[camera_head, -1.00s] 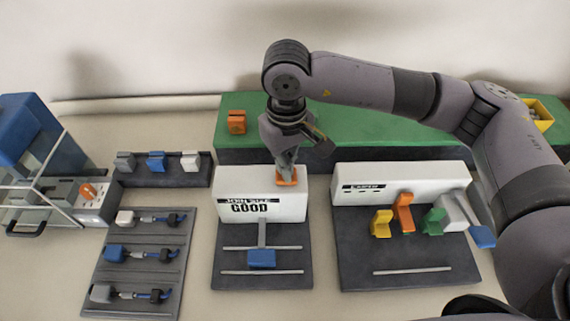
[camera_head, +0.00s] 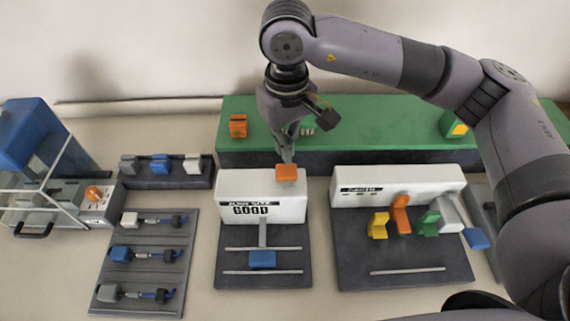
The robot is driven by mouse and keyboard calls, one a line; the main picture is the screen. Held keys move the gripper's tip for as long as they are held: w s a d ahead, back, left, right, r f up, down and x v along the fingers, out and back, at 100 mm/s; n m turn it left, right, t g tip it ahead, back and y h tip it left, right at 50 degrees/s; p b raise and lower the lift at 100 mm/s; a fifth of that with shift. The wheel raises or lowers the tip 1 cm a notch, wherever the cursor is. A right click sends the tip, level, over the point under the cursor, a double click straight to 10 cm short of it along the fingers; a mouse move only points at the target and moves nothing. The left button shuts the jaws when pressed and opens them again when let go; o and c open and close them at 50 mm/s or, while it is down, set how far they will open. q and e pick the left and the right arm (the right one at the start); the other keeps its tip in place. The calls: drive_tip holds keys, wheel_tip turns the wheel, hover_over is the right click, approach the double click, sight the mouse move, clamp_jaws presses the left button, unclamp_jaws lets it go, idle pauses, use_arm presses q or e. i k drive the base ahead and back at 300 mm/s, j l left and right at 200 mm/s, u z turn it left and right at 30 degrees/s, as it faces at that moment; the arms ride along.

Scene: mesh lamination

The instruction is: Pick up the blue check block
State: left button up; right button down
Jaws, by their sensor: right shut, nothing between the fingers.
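Several blue parts show, and I cannot tell for certain which is the check block. A blue block (camera_head: 160,164) sits between a grey block and a white block in a dark rack at the left. Another blue block (camera_head: 262,259) sits on the front plate of the white GOOD box. My right gripper (camera_head: 287,158) points down, shut and empty, just above and behind an orange block (camera_head: 287,173) on that box's top edge. It is well to the right of the racked blue block. My left gripper is not in view.
A tray (camera_head: 183,266) of cable connectors lies front left. A blue press machine (camera_head: 30,135) stands far left. A white box (camera_head: 445,183) with yellow, orange and green clips before it stands right. A green platform (camera_head: 370,122) spans the back, carrying another orange block (camera_head: 238,126).

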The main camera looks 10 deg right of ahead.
sight(258, 258)
drive_tip(key=k, duration=2)
